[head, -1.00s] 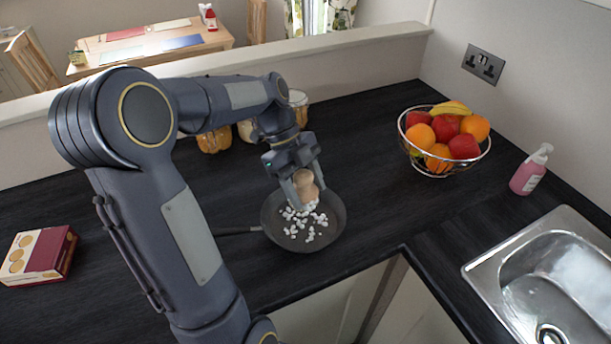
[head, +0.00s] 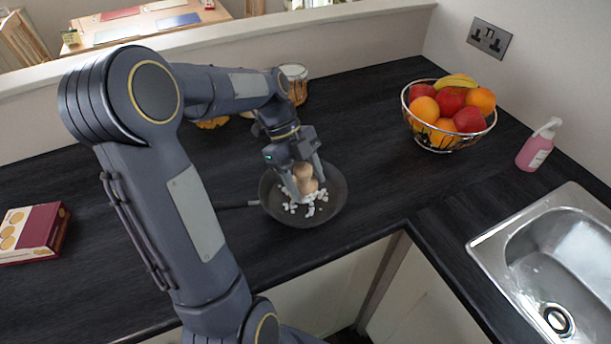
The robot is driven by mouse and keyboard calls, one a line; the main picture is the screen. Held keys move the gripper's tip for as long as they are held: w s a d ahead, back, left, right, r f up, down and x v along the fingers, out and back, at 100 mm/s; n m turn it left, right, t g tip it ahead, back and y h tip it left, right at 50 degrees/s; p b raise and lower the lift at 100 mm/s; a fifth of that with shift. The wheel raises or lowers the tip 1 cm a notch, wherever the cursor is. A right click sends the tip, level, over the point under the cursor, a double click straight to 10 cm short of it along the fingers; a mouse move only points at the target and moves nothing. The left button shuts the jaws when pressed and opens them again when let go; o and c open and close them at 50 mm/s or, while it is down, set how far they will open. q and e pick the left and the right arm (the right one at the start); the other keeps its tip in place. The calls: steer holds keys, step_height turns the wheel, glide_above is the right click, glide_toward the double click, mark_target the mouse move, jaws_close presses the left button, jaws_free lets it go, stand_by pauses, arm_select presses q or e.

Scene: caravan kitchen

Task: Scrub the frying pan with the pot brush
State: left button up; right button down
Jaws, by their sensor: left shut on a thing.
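The dark frying pan (head: 330,208) sits on the black worktop, its handle pointing left and partly behind my left arm. Several small white bits (head: 310,208) lie in the pan. My left gripper (head: 304,180) is over the pan, pointing down, shut on the pot brush (head: 303,174). The brush has a rounded, light wooden knob. Its lower end is down among the white bits; whether it touches the pan bottom is hard to tell. My right gripper is not in view.
A wire fruit bowl (head: 448,140) stands right of the pan, with a pink soap bottle (head: 535,150) and steel sink (head: 487,244) beyond. A maroon and cream box (head: 32,232) lies at left. Jars (head: 294,82) stand behind my arm. Worktop between pan and bowl is clear.

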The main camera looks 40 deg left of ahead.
arm_select(q)
steer(key=shift+f+b, duration=0.85)
steer(key=shift+f, duration=0.2)
steer(key=shift+s+r, duration=0.1)
stand_by(0.3)
